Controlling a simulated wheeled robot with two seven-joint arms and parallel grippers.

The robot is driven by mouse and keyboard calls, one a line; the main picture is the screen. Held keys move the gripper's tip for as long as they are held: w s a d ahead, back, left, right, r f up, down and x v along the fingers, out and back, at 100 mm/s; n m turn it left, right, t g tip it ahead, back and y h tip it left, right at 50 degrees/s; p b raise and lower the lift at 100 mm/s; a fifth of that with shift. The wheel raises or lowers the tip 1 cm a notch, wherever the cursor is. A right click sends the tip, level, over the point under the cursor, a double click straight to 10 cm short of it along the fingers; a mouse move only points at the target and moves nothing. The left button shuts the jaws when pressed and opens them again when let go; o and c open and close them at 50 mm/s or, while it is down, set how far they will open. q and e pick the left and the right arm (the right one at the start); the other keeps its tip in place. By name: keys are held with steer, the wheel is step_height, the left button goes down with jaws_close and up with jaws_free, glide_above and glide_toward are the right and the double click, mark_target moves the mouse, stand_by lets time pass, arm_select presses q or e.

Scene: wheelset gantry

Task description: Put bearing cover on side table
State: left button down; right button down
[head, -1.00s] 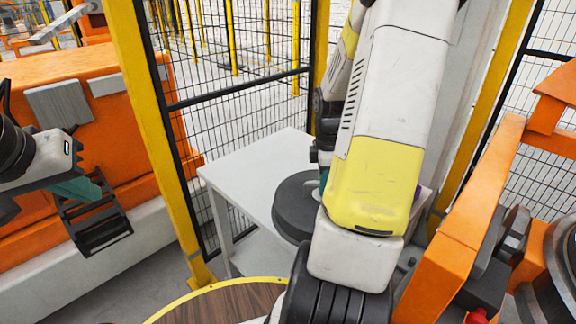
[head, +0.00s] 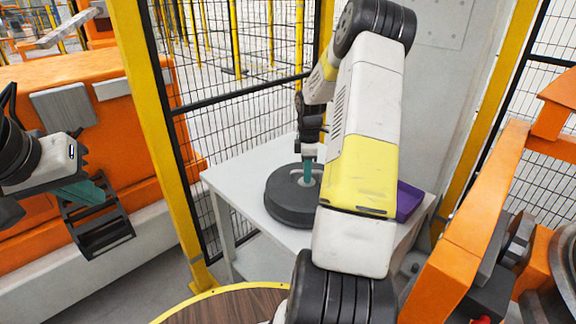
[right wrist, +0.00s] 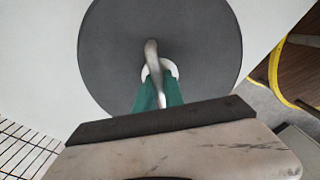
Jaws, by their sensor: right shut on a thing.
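The bearing cover (head: 288,203) is a dark grey round disc with a pale metal handle on top. It lies flat at the white side table (head: 240,172), seemingly resting on its top; a small gap cannot be ruled out. My right gripper (head: 308,172) points down at the cover's middle, its teal fingers shut on the handle. In the right wrist view, the fingers (right wrist: 158,92) close around the handle over the disc (right wrist: 190,50). My left gripper (head: 88,190) hangs at the far left, away from the table; its finger gap is unclear.
A purple bin (head: 408,200) stands on the table's right part, partly behind my right arm. A mesh fence with a yellow post (head: 160,130) is left of the table. An orange frame (head: 470,230) stands at the right. A round wooden top (head: 230,305) is in front.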

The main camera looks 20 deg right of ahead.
steer(key=shift+f, duration=0.3)
steer(key=c, duration=1.4)
jaws_free()
steer(key=shift+f, duration=0.15)
steer(key=shift+c, duration=0.2)
